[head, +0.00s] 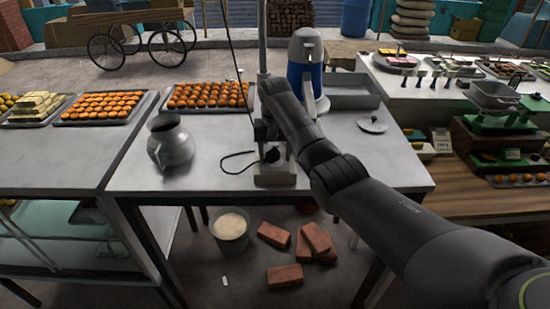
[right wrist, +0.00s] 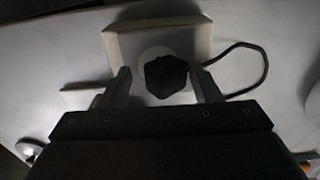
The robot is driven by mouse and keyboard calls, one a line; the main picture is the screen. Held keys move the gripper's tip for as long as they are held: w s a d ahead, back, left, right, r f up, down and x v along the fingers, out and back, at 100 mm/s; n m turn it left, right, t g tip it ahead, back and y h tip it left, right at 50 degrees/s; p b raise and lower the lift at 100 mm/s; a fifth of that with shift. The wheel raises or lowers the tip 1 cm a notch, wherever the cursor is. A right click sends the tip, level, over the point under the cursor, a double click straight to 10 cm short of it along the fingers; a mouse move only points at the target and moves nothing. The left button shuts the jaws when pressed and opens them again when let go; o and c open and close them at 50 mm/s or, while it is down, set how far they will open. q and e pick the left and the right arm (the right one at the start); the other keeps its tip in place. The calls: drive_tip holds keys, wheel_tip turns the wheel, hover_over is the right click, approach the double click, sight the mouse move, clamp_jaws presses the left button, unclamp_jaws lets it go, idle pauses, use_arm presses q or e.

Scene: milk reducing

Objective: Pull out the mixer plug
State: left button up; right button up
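The black mixer plug (right wrist: 165,76) sits on a round white socket on a pale box (right wrist: 119,43). In the head view the plug (head: 273,156) and box (head: 275,180) are on the metal table, near its front edge. My right gripper (right wrist: 164,72) is open, with one finger on each side of the plug and gaps visible between. In the head view my right gripper (head: 265,130) is just above the plug, partly hidden by its own arm. A blue and white mixer (head: 305,75) stands behind. My left gripper is not in view.
A black cord (head: 232,168) curls left of the box; it also shows in the right wrist view (right wrist: 262,70). A metal jug (head: 172,145) stands to the left. A pole (head: 262,40) rises behind. A lid (head: 373,124) lies right; the table's front left is clear.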

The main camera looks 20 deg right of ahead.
sight(272, 151)
drive_tip(key=shift+a+f, duration=0.2)
drive_tip(key=shift+a, duration=0.3)
idle(0.8)
drive_tip(key=c, duration=1.1)
drive_tip(key=shift+w+d+r, duration=0.1)
drive_tip(key=shift+w+r, duration=0.05)
drive_tip(key=shift+r, duration=3)
